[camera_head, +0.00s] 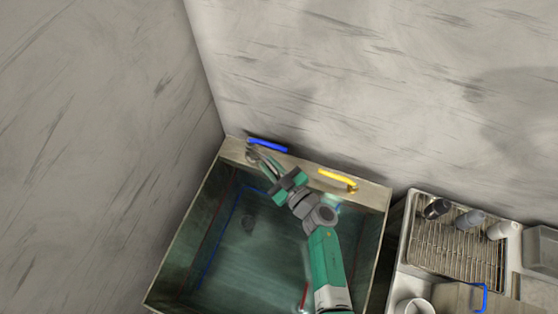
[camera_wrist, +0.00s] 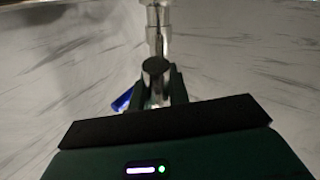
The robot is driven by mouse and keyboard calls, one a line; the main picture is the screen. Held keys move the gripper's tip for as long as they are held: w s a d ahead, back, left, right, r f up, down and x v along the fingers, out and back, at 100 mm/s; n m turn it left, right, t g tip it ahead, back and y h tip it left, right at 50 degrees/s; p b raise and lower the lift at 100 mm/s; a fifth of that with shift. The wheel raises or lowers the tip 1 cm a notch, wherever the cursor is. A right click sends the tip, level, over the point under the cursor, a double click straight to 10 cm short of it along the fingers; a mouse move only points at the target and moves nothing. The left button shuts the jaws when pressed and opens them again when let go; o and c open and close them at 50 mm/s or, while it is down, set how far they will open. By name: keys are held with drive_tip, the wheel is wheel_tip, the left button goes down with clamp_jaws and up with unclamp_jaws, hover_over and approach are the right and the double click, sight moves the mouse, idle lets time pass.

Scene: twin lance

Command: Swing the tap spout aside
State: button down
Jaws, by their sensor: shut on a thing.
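The tap spout (camera_wrist: 157,30) is a shiny metal tube that comes down from the top of the wrist view, with its round end between my fingers. In the head view a grey metal part of the tap (camera_head: 254,156) shows at the back left corner of the sink, partly hidden by my gripper. My gripper (camera_head: 270,168) reaches over the sink from the lower right and is shut on the spout. Its dark fingers (camera_wrist: 158,92) stand on both sides of the spout end in the wrist view.
A blue lever (camera_head: 268,145) lies just behind the tap and a yellow lever (camera_head: 338,180) is farther right on the sink's back ledge. The deep sink (camera_head: 172,258) is below my arm. Walls stand close behind and left. A dish rack (camera_head: 455,250) with cups is right.

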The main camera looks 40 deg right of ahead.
drive_tip(key=shift+f, duration=0.15)
drive_tip(key=c, duration=1.4)
unclamp_jaws()
drive_tip(key=shift+d, duration=0.1)
drive_tip(key=shift+o, duration=0.2)
drive_tip(key=s+p, duration=0.1)
drive_tip(key=s, duration=0.6)
drive_tip(key=shift+s, duration=0.4)
